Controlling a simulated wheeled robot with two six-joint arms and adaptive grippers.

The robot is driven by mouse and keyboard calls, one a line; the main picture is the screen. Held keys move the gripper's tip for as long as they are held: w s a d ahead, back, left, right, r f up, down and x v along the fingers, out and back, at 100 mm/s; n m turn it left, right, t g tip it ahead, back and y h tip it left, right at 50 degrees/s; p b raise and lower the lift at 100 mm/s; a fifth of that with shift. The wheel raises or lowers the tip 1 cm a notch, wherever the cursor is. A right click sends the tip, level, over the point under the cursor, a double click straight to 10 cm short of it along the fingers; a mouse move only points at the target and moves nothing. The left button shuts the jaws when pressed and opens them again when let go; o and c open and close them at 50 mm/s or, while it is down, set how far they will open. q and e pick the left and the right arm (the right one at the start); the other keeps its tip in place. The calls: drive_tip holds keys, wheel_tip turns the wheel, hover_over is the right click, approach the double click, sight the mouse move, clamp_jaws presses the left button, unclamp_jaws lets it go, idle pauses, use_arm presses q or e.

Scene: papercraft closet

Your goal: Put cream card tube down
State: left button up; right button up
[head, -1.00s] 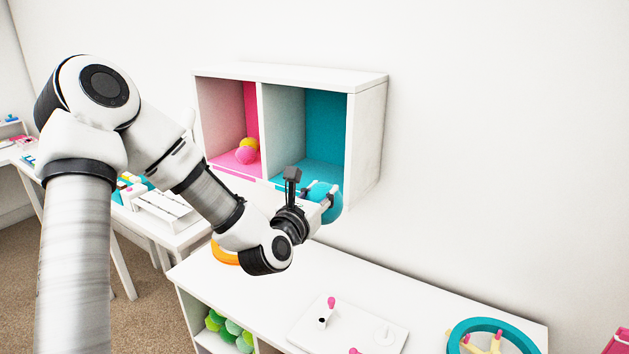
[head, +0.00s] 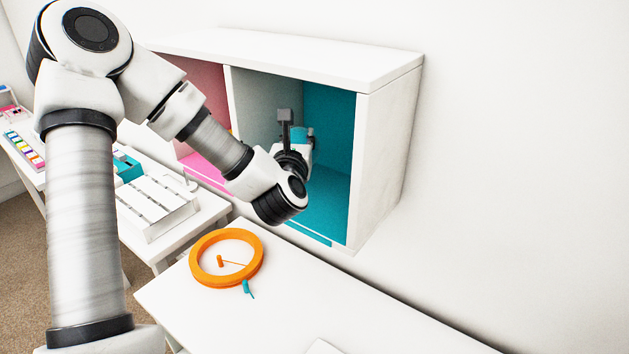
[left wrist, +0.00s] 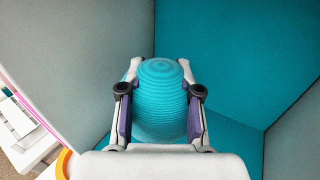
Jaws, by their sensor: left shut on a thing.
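My left gripper (head: 301,139) is inside the teal compartment (head: 328,200) of the white wall cabinet (head: 385,130). The ball's underside is hidden by the gripper's body. In the head view only a small teal part of the ball (head: 299,133) shows. I see no cream card tube in either view. My right gripper is not in view.
A pink compartment (head: 207,174) lies left of the teal one, behind a divider. Below stands a white tabletop (head: 300,300) with an orange ring (head: 252,270) on it. The teal compartment's side walls are close around the gripper.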

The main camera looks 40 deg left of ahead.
use_arm(q)
drive_tip(key=f, duration=0.1)
drive_tip(key=s+d+f, duration=0.1)
drive_tip(key=s+f+p, duration=0.1)
drive_tip(key=shift+s+d+f, duration=0.2)
drive_tip(key=shift+d+f, duration=0.05)
drive_tip(key=shift+d, duration=0.15)
drive_tip(key=f, duration=0.3)
drive_tip(key=w+a+f, duration=0.1)
drive_tip(key=shift+f+p, duration=0.35)
drive_tip(key=shift+w+f, duration=0.1)
drive_tip(key=shift+f, duration=0.05)
drive_tip(key=shift+c, duration=0.2)
drive_tip(key=shift+s+d+r, duration=0.2)
drive_tip(key=shift+s+r, duration=0.05)
drive_tip(key=shift+s, duration=0.15)
drive_tip(key=shift+f+b, duration=0.2)
drive_tip(key=shift+b, duration=0.2)
drive_tip(key=o, duration=0.9)
drive_tip(key=shift+w+a, duration=0.1)
drive_tip(key=shift+w, duration=0.15)
drive_tip(key=shift+s, duration=0.1)
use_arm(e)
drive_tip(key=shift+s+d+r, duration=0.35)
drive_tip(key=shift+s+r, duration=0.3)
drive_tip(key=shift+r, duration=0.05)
use_arm(q)
drive_tip(key=shift+r, duration=0.1)
